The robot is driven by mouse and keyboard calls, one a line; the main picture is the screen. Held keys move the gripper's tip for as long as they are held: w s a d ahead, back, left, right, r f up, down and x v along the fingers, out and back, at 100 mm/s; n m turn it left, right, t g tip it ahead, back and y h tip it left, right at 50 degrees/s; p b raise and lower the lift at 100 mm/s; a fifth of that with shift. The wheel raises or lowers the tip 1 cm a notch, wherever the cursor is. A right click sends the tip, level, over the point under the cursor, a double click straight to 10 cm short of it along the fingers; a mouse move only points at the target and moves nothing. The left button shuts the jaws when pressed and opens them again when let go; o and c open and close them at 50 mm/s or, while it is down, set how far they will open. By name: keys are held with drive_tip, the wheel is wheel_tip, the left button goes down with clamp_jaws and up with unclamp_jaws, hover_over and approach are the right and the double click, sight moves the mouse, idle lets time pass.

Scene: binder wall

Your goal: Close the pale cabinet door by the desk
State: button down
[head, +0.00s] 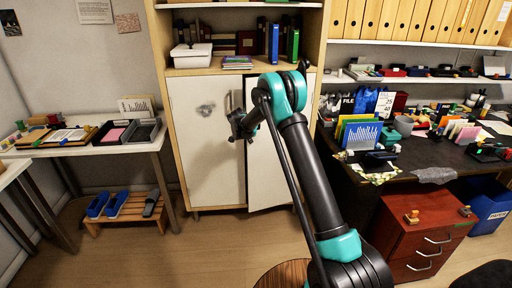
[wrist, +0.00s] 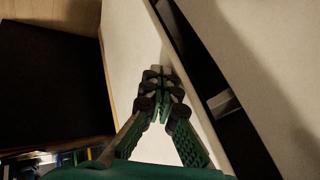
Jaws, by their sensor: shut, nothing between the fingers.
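The cabinet has two pale doors side by side. The right door (head: 268,170), on the desk side, stands slightly ajar, its left edge out from the cabinet; my arm hides part of it. The left door (head: 207,150) looks shut and has a grey smudge. My gripper (head: 237,126) is near where the two doors meet, at about handle height. In the wrist view my gripper (wrist: 160,82) is shut and empty, in front of a pale panel. A dark strip and a small light handle (wrist: 222,103) lie to its right. I cannot tell whether the fingers touch a door.
The cluttered dark desk (head: 438,158) with a red drawer unit (head: 405,222) stands at the right. A side table (head: 140,142) and a low shoe rack (head: 130,212) stand at the left. Floor in front of the left door is clear.

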drive_tip(key=shift+m+h, duration=0.4)
drive_tip(key=shift+m, duration=0.2)
drive_tip(key=shift+w+a, duration=0.2)
drive_tip(key=shift+w, duration=0.5)
drive_tip(key=shift+w+a, duration=0.25)
drive_tip(key=shift+w, duration=0.4)
drive_tip(key=shift+w+a, duration=0.2)
drive_tip(key=shift+w, duration=0.5)
